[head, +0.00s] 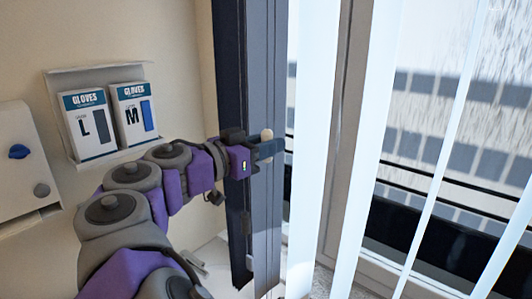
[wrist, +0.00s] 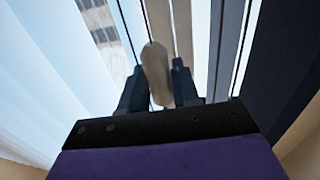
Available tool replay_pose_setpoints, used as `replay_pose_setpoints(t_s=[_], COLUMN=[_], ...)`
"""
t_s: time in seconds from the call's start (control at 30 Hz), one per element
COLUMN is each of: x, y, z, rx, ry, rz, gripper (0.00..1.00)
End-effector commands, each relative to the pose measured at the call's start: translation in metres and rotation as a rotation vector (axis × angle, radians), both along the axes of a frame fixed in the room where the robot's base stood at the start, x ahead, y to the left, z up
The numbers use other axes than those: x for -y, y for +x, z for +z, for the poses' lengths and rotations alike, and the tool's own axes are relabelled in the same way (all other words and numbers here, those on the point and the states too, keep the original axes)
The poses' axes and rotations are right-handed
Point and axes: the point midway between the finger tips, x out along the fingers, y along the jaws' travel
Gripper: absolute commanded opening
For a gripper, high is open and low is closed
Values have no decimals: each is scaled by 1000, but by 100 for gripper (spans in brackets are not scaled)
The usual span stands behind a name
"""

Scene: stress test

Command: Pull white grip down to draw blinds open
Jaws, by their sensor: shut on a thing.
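The white grip (wrist: 156,72) is a pale, rounded, elongated handle between the two fingers of my gripper (wrist: 158,88) in the wrist view. In the head view, its rounded top (head: 267,134) shows just above my gripper (head: 268,147). Thin dark cords run upward near the grip in the wrist view. The blinds (head: 366,130) are long white vertical slats, spaced apart with the window showing between them.
A white wall unit (head: 22,165) with a blue knob is at the far left. Buildings show outside.

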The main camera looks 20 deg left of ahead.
Motion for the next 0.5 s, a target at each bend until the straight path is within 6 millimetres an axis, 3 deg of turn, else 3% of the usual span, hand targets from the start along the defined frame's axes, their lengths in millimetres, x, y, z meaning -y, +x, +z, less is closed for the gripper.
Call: replay_pose_setpoints(t_s=[0.03, 0.5], x=[0, 0], y=[1, 1], z=[-13, -65], rx=[0, -2], ry=[-1, -1], rz=[1, 0], gripper=[0, 0])
